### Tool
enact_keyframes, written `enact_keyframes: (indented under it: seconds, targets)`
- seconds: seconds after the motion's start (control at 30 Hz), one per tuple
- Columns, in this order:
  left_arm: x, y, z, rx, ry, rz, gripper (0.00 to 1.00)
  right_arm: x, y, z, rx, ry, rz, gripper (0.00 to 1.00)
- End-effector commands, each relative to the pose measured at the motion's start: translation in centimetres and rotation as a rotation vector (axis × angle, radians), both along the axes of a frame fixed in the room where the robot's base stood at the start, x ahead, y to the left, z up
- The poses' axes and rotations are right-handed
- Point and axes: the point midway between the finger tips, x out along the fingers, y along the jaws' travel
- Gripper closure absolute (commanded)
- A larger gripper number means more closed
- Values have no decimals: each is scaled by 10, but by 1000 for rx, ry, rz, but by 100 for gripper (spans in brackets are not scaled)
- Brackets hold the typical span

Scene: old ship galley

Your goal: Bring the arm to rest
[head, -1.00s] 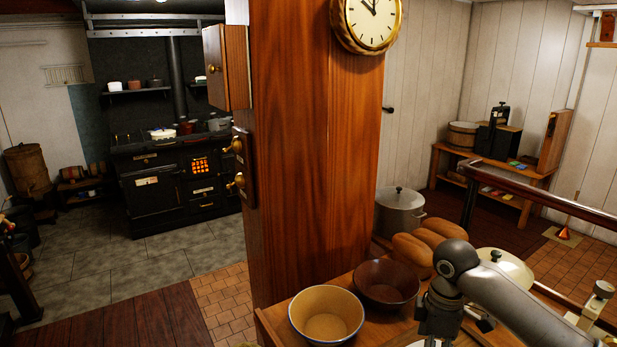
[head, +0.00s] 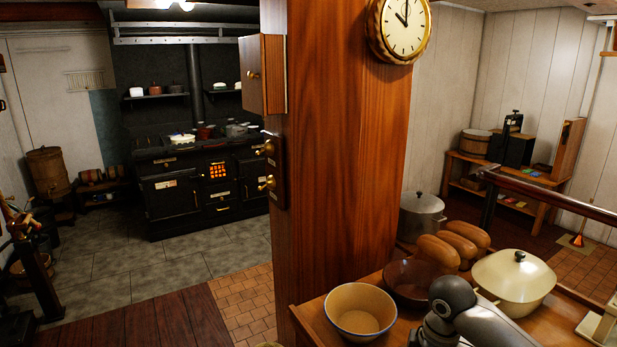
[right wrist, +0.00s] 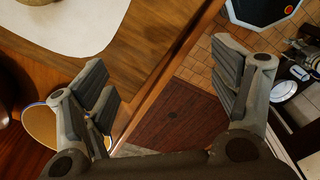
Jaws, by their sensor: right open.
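My right arm (head: 458,312) comes in at the bottom right of the head view, over the wooden counter (head: 312,308). In the right wrist view my right gripper (right wrist: 172,92) is open, its two fingers wide apart with nothing between them. Below it are the counter's edge and a dark red plank floor (right wrist: 180,118). In the head view the gripper itself is out of the picture. My left gripper does not show in any view.
On the counter stand a yellow bowl (head: 360,312), a brown bowl (head: 408,284), bread loaves (head: 438,250) and a cream lidded pot (head: 512,284). A wide wooden pillar (head: 345,170) rises behind the counter. Open floor (head: 190,265) lies left, before the black stove (head: 205,185).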

Motion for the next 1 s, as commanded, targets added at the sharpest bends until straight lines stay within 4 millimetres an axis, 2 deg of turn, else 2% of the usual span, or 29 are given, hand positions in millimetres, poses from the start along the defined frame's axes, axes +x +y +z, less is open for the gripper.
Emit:
enact_keyframes:
  seconds: [0.27, 0.43, 0.6, 0.8, 1.0]
  targets:
    - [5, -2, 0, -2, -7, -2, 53, -31, 40, -38, 57, -28, -31, 18]
    - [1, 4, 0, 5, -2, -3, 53, -64, 71, -66, 125, -59, -108, 18]
    - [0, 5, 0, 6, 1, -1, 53, -99, 92, -84, 196, -95, -235, 18]
    - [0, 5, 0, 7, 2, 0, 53, -140, 99, -96, 256, -129, -436, 18]
    - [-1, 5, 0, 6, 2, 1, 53, -181, 82, -101, 270, -162, -678, 18]
